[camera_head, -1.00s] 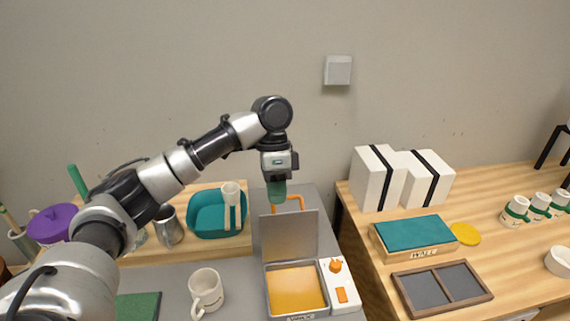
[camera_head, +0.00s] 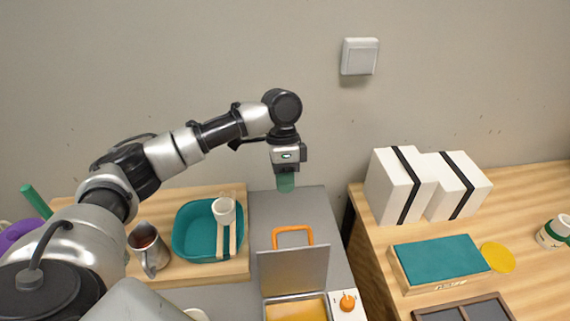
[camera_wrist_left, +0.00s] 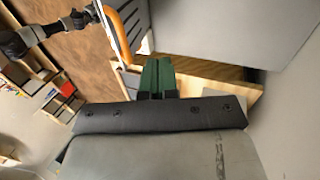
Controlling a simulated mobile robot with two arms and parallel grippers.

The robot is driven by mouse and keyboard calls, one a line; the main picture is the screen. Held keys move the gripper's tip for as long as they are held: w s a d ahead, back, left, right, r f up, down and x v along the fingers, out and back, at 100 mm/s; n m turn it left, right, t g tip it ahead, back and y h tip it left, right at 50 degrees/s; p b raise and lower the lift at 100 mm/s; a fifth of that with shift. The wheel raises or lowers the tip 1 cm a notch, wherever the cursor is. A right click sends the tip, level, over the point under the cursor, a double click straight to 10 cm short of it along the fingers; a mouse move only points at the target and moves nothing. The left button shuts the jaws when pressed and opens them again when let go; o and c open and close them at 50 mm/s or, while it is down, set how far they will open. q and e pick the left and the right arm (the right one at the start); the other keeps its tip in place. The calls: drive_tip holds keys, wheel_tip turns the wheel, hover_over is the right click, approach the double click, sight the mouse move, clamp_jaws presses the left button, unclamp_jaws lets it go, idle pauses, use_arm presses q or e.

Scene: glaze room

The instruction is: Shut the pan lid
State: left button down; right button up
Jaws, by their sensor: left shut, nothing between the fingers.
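The pan (camera_head: 298,297) stands at the bottom of the head view with orange-yellow content inside. Its grey lid (camera_head: 293,270) is open and stands upright at the pan's back edge. An orange handle (camera_head: 292,232) shows above the lid's upper edge, on its far side. My left gripper (camera_head: 286,188) has green fingers, shut and empty, above the handle in the picture and apart from it. In the left wrist view the shut green fingers (camera_wrist_left: 157,80) show, with the orange handle (camera_wrist_left: 126,30) to their upper left. The right gripper is not in view.
An orange knob (camera_head: 347,301) sits right of the pan. A teal basin (camera_head: 190,232) and metal pitcher (camera_head: 149,247) stand to the left. White boxes (camera_head: 395,188) and a teal-topped box (camera_head: 440,256) are on the right table. The grey surface behind the lid is clear.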

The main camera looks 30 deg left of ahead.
use_arm(q)
drive_tip(key=s+d+f+p, duration=0.2)
drive_tip(key=s+d+f, duration=0.1)
drive_tip(key=s+f, duration=0.1)
drive_tip(key=shift+d+f+p, duration=0.15)
drive_tip(key=shift+p, duration=0.15)
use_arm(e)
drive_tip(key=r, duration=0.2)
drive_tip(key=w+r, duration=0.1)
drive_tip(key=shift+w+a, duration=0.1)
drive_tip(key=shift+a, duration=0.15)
use_arm(q)
drive_tip(key=shift+s, duration=0.1)
